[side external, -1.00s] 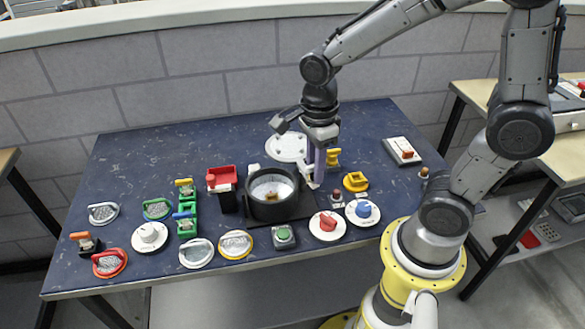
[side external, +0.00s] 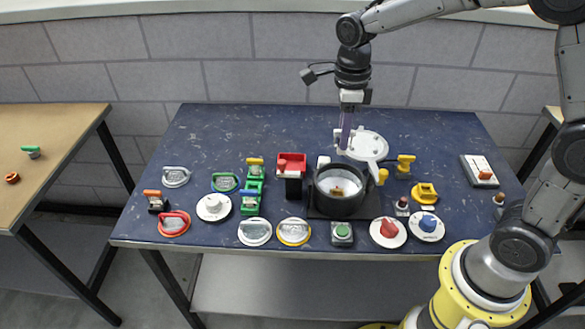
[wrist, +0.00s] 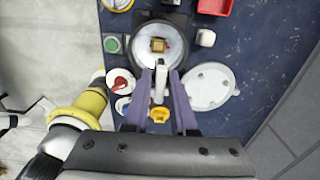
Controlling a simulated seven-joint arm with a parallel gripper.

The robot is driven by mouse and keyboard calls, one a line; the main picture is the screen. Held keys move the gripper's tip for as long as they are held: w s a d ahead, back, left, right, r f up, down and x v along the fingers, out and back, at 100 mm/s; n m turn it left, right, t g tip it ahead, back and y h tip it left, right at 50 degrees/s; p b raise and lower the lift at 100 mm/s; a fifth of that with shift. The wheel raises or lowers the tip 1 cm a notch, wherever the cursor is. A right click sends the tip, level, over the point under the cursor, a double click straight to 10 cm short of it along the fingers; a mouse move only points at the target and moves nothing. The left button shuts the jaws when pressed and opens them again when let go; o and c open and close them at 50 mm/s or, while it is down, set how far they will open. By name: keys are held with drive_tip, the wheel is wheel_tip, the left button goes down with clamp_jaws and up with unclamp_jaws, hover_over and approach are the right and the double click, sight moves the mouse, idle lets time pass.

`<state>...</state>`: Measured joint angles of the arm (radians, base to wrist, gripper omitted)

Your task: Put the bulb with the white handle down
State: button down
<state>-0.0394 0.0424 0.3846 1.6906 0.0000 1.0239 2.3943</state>
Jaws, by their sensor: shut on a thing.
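My gripper (side external: 343,147) is raised above the back of the blue table, behind the black pot in the side view. Its two purple fingers point down. In the wrist view, my gripper (wrist: 161,72) is shut on a slim white piece (wrist: 159,85), taken as the white handle of the bulb. The bulb itself cannot be made out clearly there. The black pot (side external: 318,198), with a bright inside, stands upright on the table. A small brown-orange block (wrist: 158,45) lies inside it.
The blue table (side external: 250,130) is clear at its back left. A green button box (side external: 342,233), a red knob (side external: 388,230) and a blue knob (side external: 428,224) line the front.

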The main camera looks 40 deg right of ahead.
drive_tip(key=w+f, duration=0.6)
drive_tip(key=w, duration=0.5)
hover_over(292, 168)
wheel_tip(292, 168, down, 6)
drive_tip(key=shift+s+r, duration=0.1)
drive_tip(key=shift+s, duration=0.05)
drive_tip(key=shift+f, duration=1.7)
drive_tip(key=shift+f, duration=0.15)
drive_tip(key=c, duration=0.7)
unclamp_jaws()
wheel_tip(292, 168, up, 13)
drive_tip(key=shift+f, duration=0.2)
